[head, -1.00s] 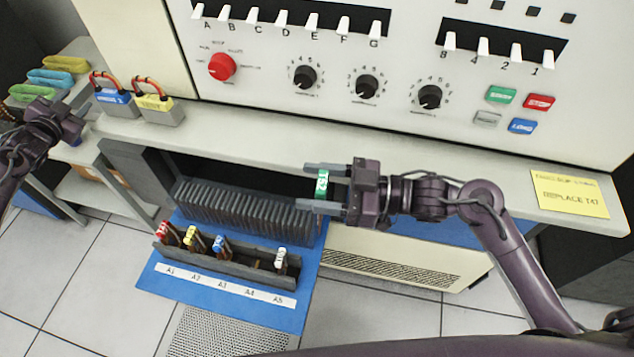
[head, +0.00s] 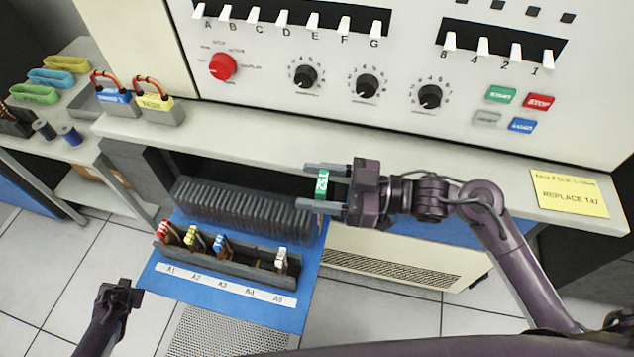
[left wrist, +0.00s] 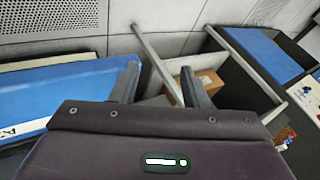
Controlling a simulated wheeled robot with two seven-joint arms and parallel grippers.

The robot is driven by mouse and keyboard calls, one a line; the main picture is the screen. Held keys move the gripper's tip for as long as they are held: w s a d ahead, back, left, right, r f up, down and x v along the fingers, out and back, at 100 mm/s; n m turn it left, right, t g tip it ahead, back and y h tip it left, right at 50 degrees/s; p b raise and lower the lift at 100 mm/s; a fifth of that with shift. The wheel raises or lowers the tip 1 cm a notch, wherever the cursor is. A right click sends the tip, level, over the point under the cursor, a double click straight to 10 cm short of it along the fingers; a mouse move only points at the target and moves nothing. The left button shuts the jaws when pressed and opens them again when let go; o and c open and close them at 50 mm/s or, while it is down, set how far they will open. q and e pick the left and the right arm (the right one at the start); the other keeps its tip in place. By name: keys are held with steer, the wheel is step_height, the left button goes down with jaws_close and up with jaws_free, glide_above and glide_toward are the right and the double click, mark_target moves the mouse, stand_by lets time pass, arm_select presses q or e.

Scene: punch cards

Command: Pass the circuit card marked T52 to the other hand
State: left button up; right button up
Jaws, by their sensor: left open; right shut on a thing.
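My right gripper (head: 325,187) is shut on a circuit card with a green top (head: 322,184), in front of the console shelf. The writing on the card is too small to read surely. My left gripper (head: 122,286) is low at the left of the head view, over the floor, well apart from the card. In the left wrist view its two fingers (left wrist: 160,88) stand apart with nothing between them.
A rack of dark cards (head: 240,213) and a holder (head: 225,262) with red, yellow, blue and white-topped cards stand on a blue pull-out tray (head: 210,300). Blue and yellow packs (head: 155,105) sit on the shelf. A yellow note (head: 570,193) lies right.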

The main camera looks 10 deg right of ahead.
arm_select(q)
steer(key=s+d+f+g+h, duration=0.1)
steer(key=s+d+f, duration=0.4)
steer(key=s+d, duration=0.4)
steer(key=s+d+f+g+h, duration=0.1)
steer(key=s+d+f, duration=0.4)
steer(key=s+d, duration=0.5)
steer(key=s+d+f+g+h, duration=0.2)
steer(key=s+d+f+h, duration=0.1)
steer(key=s+d, duration=0.7)
steer(key=shift+s+f, duration=0.8)
steer(key=shift+f, duration=0.1)
steer(key=shift+c, duration=0.3)
